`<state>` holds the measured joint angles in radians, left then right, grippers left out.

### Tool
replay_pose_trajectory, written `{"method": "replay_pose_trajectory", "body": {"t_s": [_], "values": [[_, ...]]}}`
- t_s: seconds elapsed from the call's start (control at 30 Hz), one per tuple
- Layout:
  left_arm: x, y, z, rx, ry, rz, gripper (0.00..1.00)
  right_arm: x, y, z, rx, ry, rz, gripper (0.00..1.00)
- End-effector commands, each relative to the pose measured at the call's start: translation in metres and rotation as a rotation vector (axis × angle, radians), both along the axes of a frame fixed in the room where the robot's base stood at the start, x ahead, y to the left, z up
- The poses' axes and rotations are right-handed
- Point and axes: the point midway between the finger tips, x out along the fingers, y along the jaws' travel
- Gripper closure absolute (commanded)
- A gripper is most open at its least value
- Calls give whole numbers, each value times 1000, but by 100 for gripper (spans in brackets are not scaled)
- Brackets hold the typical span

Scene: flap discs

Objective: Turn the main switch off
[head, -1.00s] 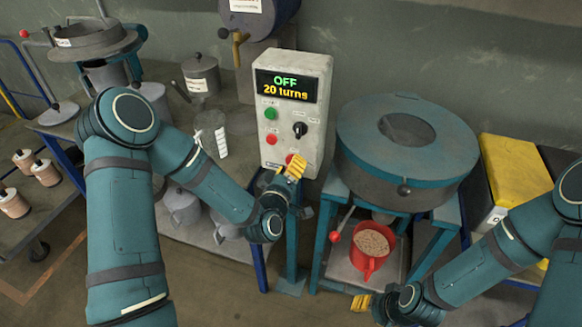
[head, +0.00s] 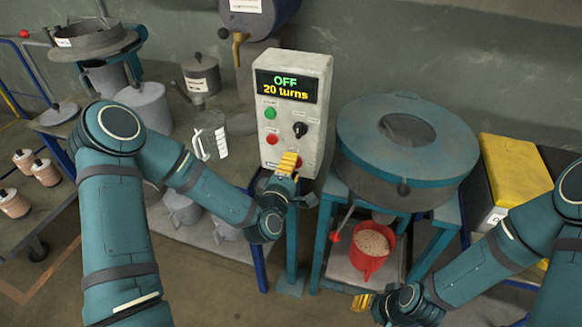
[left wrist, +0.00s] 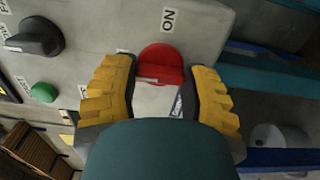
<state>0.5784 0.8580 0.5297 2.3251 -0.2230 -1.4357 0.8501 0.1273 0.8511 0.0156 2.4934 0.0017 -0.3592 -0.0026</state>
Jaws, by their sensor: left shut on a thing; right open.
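The control box (head: 313,125) stands upright at mid picture; its screen (head: 286,87) reads "OFF 20 turns". The red main switch (left wrist: 161,64) is low on the box face and mostly hidden by my left gripper in the head view. In the left wrist view it sits between the yellow fingers, with an "ON" label beside it. My left gripper (head: 288,161) is shut on this switch; the exact contact and the switch's position are hard to see. My right gripper (head: 362,302) is open and empty, low at the right.
The box also has a green button (head: 270,114), a red button (head: 271,140) and a black knob (head: 300,130). A round teal machine (head: 450,140) stands close on the right, with a red jug (head: 371,262) below it. A clear measuring jug (head: 210,143) is on the left.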

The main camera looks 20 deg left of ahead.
Motion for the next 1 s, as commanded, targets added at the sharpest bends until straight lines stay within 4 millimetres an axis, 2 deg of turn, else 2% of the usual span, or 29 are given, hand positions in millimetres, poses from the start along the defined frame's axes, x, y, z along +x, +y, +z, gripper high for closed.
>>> {"method": "replay_pose_trajectory", "body": {"t_s": [0.47,0.5,0.53,0.57,0.87,1.0], "values": [[0,0,1,-13,-2,0,89,0,0,0,0,0,0,53],[0,0,1,-13,-1,0,36,0,0,0,0,0,0,53],[0,0,1,-12,-1,0,26,0,0,0,0,0,0,53],[0,0,1,-12,-1,0,20,0,0,0,0,0,0,53],[-1,0,0,-11,-1,0,20,0,0,0,0,0,0,53],[-11,0,0,-11,1,-1,20,0,0,0,0,0,0,53]]}}
